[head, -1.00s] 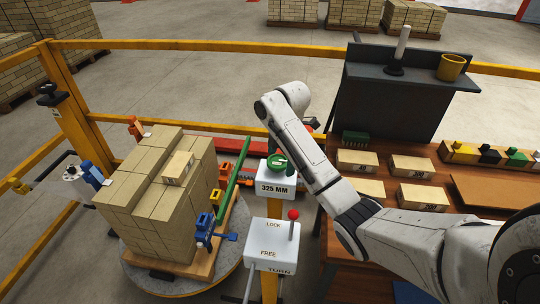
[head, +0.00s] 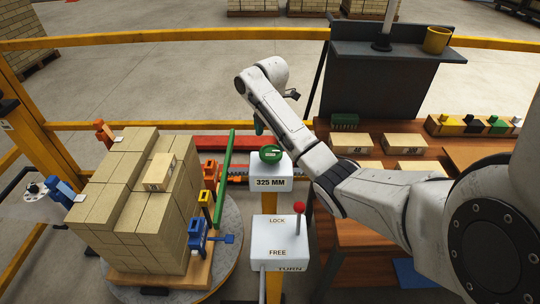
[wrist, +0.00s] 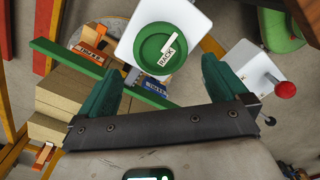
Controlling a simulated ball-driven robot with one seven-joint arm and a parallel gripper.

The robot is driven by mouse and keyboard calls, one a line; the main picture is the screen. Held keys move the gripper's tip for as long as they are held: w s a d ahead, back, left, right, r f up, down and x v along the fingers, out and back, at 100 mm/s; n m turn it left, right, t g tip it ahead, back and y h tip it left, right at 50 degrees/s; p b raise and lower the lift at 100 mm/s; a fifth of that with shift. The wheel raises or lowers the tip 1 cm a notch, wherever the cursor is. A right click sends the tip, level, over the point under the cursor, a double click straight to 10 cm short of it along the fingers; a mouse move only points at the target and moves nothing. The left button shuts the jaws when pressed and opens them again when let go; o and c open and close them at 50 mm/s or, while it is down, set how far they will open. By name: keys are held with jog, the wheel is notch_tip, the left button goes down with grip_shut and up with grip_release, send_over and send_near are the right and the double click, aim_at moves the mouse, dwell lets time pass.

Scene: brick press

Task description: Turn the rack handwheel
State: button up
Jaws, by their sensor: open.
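The rack handwheel is a green round wheel (head: 270,154) on top of a white box (head: 270,178) marked 325 MM. In the wrist view the green handwheel (wrist: 166,52) carries a white label reading RACK and lies ahead of the fingers, near the top middle. My gripper (wrist: 155,85) is open, its two green fingers spread apart with nothing between them. The wheel lies beyond the fingertips, apart from them as far as I can tell. In the head view my forearm hides most of the gripper; only a small green part shows behind it.
A white LOCK/FREE box (head: 281,243) with a red-knobbed lever (head: 299,208) stands in front of the handwheel. Stacked bricks (head: 140,200) on a pallet stand at left beside a green bar (head: 224,178). A wooden bench (head: 362,235) with bricks is at right.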

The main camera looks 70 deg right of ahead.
aim_at(271, 151)
jog(key=shift+f, duration=3)
jog(key=c, duration=0.9)
